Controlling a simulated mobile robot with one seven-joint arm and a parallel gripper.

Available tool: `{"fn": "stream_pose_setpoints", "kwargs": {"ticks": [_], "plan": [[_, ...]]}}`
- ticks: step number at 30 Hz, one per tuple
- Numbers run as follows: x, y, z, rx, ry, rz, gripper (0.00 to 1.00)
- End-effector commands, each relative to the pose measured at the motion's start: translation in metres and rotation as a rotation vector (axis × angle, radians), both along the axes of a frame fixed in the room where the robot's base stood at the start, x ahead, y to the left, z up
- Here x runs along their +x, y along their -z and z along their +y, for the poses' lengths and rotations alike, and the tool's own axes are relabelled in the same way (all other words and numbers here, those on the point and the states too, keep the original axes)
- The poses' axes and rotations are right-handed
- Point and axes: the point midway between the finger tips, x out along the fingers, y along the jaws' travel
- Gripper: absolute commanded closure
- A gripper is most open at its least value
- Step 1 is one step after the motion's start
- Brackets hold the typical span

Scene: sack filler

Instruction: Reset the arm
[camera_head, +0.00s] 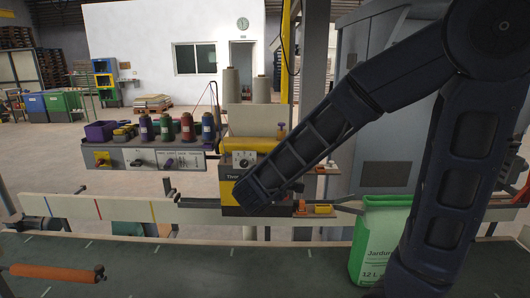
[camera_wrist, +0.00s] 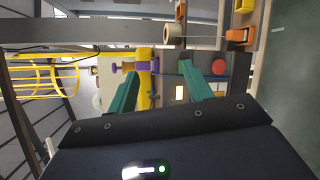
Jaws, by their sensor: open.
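My dark blue arm reaches in from the right in the head view, bent at the elbow. Its far end hangs in front of the yellow and black machine (camera_head: 228,192). My gripper's fingers cannot be made out in the head view. In the wrist view, my gripper (camera_wrist: 158,68) shows two teal fingers spread apart, with nothing between them. Beyond the fingertips is a panel with coloured parts, seen sideways. I cannot tell how far the fingertips are from it.
A green and white sack (camera_head: 369,235) stands upright on the dark conveyor (camera_head: 200,262), close beside my arm. A shelf (camera_head: 150,158) with several thread cones is left of the machine. A pale guide rail (camera_head: 120,211) runs behind the belt.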

Motion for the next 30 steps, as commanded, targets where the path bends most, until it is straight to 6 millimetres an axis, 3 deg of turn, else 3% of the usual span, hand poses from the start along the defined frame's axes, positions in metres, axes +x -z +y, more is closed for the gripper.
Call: {"fn": "stream_pose_setpoints", "kwargs": {"ticks": [1, 6, 12, 19, 24, 30], "plan": [[0.003, -0.003, -0.03, 0.037, 0.092, 0.031, 0.49], [-0.007, 0.0, -0.114, 0.191, 0.368, 0.165, 0.49], [-0.038, 0.008, -0.183, 0.453, 0.63, 0.295, 0.49], [-0.075, 0.013, -0.223, 0.841, 0.829, 0.381, 0.49], [-0.095, 0.006, -0.233, 1.16, 0.896, 0.383, 0.49], [-0.104, -0.01, -0.236, 1.448, 0.9, 0.342, 0.49]]}}
